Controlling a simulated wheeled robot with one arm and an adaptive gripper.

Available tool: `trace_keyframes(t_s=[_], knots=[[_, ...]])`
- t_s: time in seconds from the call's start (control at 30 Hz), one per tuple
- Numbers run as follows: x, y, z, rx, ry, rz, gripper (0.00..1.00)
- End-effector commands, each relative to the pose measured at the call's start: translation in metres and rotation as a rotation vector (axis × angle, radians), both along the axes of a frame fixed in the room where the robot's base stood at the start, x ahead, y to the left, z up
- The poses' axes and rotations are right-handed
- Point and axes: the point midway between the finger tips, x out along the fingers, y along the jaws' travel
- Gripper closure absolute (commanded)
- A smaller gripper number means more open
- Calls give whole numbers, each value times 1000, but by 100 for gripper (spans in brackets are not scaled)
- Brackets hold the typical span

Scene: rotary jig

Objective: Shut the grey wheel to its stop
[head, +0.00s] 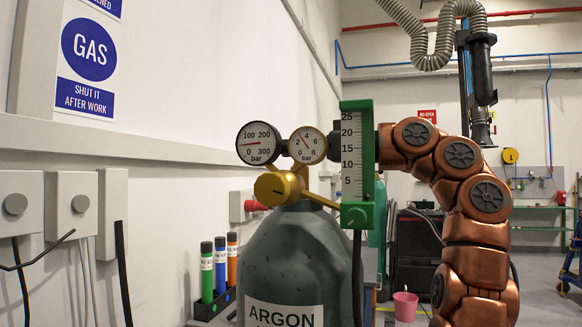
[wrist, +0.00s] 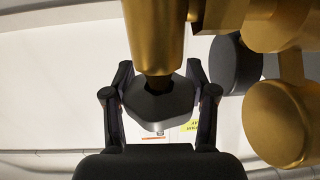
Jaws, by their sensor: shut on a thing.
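In the wrist view the grey wheel (wrist: 158,108) sits on the end of a brass stem (wrist: 153,38). The two dark fingers of my gripper (wrist: 160,88) stand on either side of it and are shut on it. How far the wheel is turned cannot be read here. The brass regulator (head: 283,187) with two round gauges (head: 307,145) sits on top of the dark green argon cylinder (head: 292,255).
Brass and black round parts (wrist: 235,65) lie close to the right of my gripper in the wrist view. In the head view, coloured tubes (head: 220,265) stand left of the cylinder by the wall. A pink bucket (head: 405,306) is on the floor behind.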

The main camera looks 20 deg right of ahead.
Motion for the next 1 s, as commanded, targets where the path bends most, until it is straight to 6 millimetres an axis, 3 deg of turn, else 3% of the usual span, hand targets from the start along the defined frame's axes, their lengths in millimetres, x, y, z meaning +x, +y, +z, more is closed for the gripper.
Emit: trace_keyframes(t_s=[0.33,0.83,0.87,1.0], knots=[[1,0,-2,-2,1,-117,78],[2,0,-1,-3,2,-136,78],[2,0,-1,-3,2,-136,41],[2,-1,-1,-3,2,-136,26]])
